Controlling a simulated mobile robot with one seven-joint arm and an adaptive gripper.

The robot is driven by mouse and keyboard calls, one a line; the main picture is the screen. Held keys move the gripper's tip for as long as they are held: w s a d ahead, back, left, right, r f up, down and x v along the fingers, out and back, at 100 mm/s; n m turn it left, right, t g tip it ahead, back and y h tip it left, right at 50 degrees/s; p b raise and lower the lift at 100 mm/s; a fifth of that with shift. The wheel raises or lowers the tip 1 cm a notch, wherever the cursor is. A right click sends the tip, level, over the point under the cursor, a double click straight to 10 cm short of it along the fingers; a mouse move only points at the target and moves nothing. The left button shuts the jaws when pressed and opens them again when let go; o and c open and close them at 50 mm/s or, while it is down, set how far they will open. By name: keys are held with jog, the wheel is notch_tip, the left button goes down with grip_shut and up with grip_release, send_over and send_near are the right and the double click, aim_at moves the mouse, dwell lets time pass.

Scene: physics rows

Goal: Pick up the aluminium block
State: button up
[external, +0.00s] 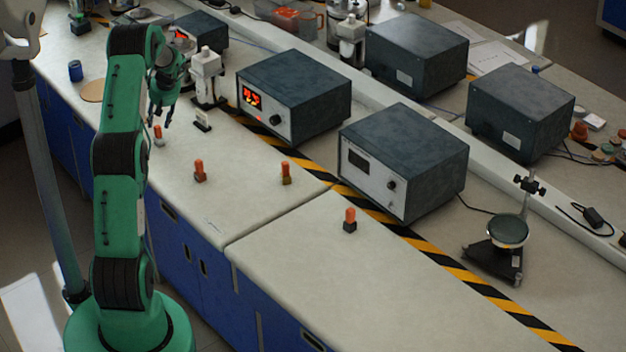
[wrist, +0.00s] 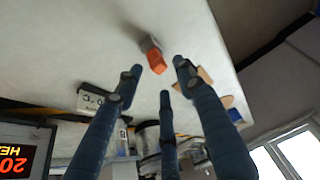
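A pale grey block with an orange top (external: 158,139), which looks like the aluminium one, stands upright on the bench's near left part. In the wrist view its orange top (wrist: 157,62) shows just beyond the fingertips, with its grey body (wrist: 149,43) behind. My gripper (external: 163,118) is above the block and apart from it. Its three fingers (wrist: 158,78) are spread open with nothing between them. Similar orange-topped blocks stand to the right: a reddish-brown one (external: 200,176), a brassy one (external: 286,179) and a dark grey one (external: 349,226).
Instrument boxes (external: 294,95) (external: 403,160) stand behind the striped tape. The bench's front edge is near the block. Bare bench lies between the blocks.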

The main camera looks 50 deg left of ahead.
aim_at(157, 126)
jog(key=shift+b+x, duration=0.45)
jog(key=shift+x, duration=1.45)
grip_shut()
